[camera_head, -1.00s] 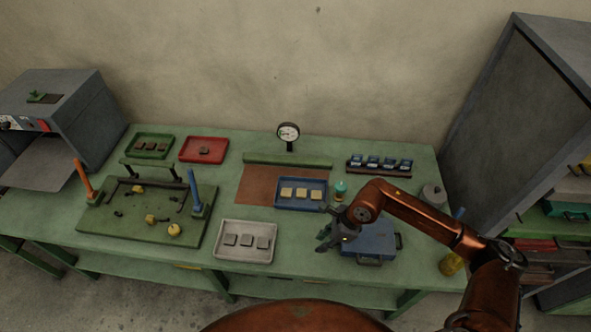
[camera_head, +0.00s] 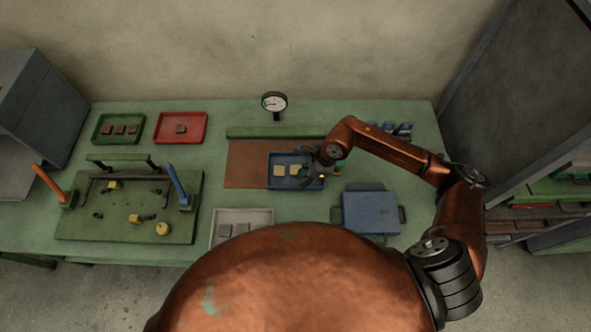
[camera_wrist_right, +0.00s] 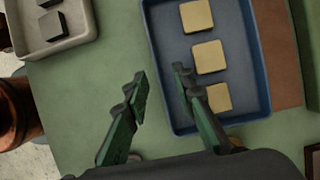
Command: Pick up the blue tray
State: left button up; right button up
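The blue tray (camera_head: 276,183) lies on the table, partly on a brown mat, and holds three flat tan blocks; the wrist view shows the tray (camera_wrist_right: 236,50) and all its blocks (camera_wrist_right: 208,57). My right gripper (camera_head: 318,172) is at the tray's right end and hides part of it. In the wrist view, the right gripper (camera_wrist_right: 160,78) is open and empty. Its fingers appear on either side of one tray wall, one outside and one over the inside. I cannot tell their height or whether they touch it. My left gripper is not in view.
A blue case (camera_head: 370,212) with handles lies right of the tray. A pale tray (camera_head: 264,216) sits in front, partly hidden by my body. A gauge (camera_head: 274,103) stands behind. A green fixture board (camera_head: 125,225) with posts is left; green and red trays are behind it.

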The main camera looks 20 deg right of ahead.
jog(key=shift+x, duration=1.8)
jog(key=shift+s, duration=0.2)
jog(key=shift+c, duration=0.5)
grip_shut()
jog(key=shift+a+r, duration=0.1)
